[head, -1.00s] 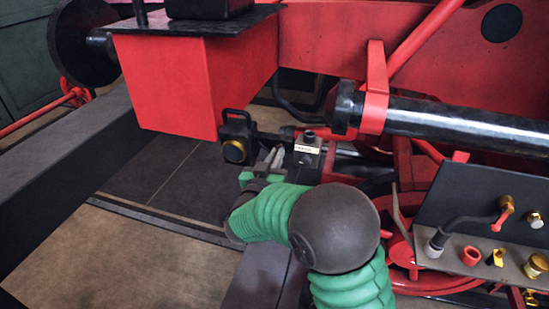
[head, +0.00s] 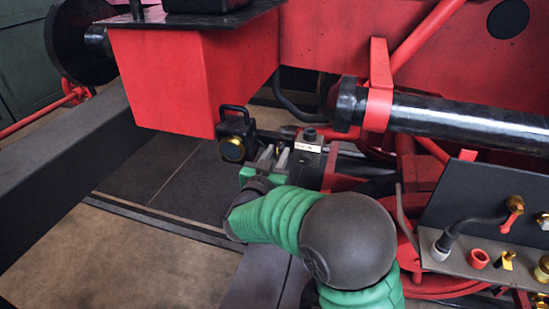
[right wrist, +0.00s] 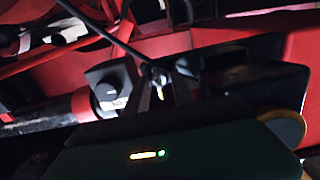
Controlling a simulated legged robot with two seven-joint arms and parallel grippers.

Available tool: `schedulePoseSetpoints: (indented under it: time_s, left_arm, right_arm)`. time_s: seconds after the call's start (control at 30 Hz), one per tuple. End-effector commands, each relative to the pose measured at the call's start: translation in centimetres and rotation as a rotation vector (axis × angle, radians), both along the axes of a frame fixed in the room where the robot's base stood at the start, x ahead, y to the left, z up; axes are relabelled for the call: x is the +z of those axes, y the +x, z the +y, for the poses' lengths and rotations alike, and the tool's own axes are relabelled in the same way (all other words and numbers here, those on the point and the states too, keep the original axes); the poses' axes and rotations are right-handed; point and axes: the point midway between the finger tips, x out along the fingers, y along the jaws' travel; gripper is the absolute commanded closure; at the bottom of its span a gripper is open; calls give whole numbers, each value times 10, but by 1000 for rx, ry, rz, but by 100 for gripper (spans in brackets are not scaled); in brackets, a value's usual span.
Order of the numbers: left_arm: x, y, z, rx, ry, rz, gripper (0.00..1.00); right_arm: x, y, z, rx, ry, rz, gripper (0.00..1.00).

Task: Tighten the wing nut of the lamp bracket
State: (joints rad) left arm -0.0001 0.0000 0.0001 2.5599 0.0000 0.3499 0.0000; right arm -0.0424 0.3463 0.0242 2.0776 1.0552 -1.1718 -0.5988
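The black lamp (head: 234,128) with its brass-ringed front stands below the red box in the head view. To its right is a dark bracket block with a pale label (head: 308,147). My right gripper (head: 274,153) is between lamp and block, its two grey fingers apart. In the right wrist view, the fingers (right wrist: 160,82) stand either side of a small dark round part with a brass-coloured piece (right wrist: 161,93), which may be the wing nut. I cannot tell whether the fingers touch it. My left gripper is not in view.
The red box (head: 170,85) hangs above and left of the lamp. A black cylinder (head: 455,122) in a red clamp runs to the right. A shelf (head: 500,265) with fittings stands at lower right. A dark beam (head: 70,165) crosses the left. Open floor lies below.

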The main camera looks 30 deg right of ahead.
Motion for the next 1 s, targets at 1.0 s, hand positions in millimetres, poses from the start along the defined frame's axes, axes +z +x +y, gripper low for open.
schedulePoseSetpoints:
  time_s: [1.0]
  left_arm:
    - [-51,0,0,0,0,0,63]
  right_arm:
    - [-2,-105,126,-1,1,5,71]
